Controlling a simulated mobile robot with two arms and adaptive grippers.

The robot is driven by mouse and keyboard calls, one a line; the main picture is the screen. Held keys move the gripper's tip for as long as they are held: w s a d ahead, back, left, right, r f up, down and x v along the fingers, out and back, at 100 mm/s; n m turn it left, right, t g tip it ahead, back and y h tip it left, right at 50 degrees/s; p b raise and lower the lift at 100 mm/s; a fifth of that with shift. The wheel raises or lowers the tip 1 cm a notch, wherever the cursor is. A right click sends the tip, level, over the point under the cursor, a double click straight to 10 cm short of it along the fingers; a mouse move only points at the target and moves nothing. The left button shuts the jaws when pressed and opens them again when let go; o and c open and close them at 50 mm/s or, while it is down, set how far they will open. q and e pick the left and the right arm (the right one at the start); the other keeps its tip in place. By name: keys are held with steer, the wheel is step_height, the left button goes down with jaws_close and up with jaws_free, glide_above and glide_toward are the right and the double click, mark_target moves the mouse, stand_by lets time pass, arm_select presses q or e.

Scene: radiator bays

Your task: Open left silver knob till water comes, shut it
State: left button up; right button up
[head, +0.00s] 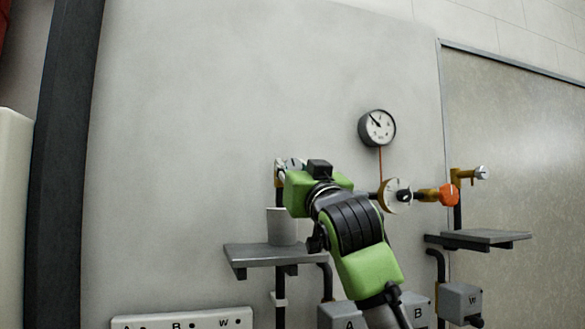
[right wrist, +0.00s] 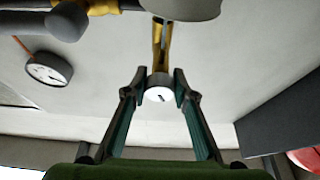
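The left tap (head: 279,176) is a brass fitting on the wall, largely hidden behind my right wrist in the head view. Its silver knob shows in the right wrist view (right wrist: 159,94) as a round pale face with a dark mark. A white cup (head: 282,228) stands upright below the left tap. No water is visible. My left gripper is not in view.
The cup stands on a grey shelf (head: 262,258). To the right are a round brass-rimmed part (head: 391,196), an orange knob (head: 449,195) and another silver knob (head: 481,172) above a second shelf (head: 483,238). A pressure gauge (head: 378,127) hangs above. A dark post (head: 62,160) stands left.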

steer(key=shift+n, duration=0.4)
steer(key=shift+c, duration=0.3)
steer(key=shift+d+r+n+g+y, duration=0.1)
steer(key=shift+n+g+y, duration=0.2)
steer(key=shift+n+y, duration=0.65)
steer(key=n+g+y, duration=0.1)
steer(key=n, duration=0.2)
steer(key=n+g+y, duration=0.1)
steer(key=n, duration=0.3)
steer(key=shift+d, duration=0.1)
steer(key=n+g+y, duration=0.1)
steer(key=n+g, duration=0.1)
steer(key=n, duration=0.2)
steer(key=shift+r+n, duration=0.1)
steer(key=shift+n, duration=0.15)
steer(key=shift+n+g+y, duration=0.25)
steer(key=shift+n+g, duration=0.55)
steer(key=shift+n, duration=1.2)
steer(key=o, duration=1.1)
steer(key=shift+s, duration=0.1)
